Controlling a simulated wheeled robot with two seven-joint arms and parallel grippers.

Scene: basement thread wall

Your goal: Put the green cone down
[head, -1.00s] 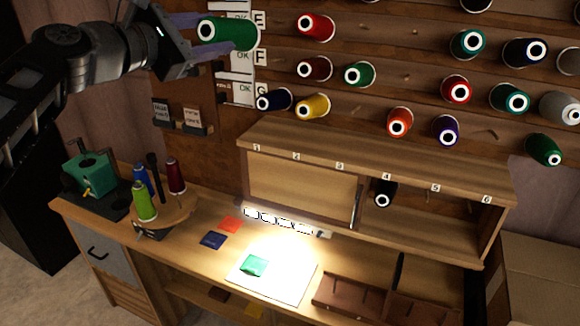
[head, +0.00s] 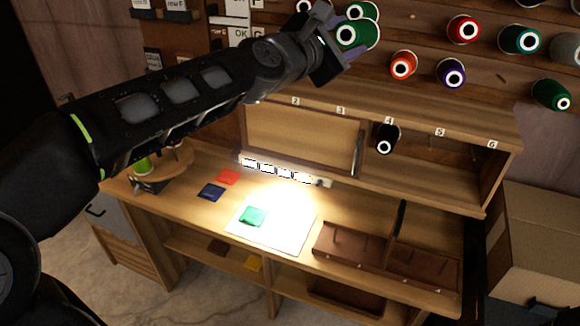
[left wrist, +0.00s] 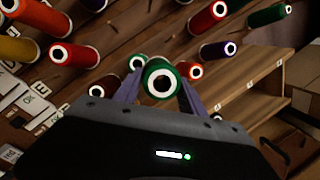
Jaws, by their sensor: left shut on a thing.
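The green cone (head: 358,34) is in my left gripper (head: 345,37), held in the air in front of the thread wall, above the shelf unit. In the left wrist view the cone (left wrist: 160,75) sits between the two purple fingers (left wrist: 160,92), its white-rimmed end with a dark hole facing the camera. The left gripper is shut on it. Another green cone on the wall (head: 362,11) shows just behind it. My right gripper is not in view.
Red, teal, orange and purple cones (head: 452,72) hang on the wall to the right. Below, a numbered shelf unit (head: 430,140) holds one black cone (head: 386,138). The lit worktable has a white mat (head: 290,235), colour swatches and a brown divided tray (head: 390,262).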

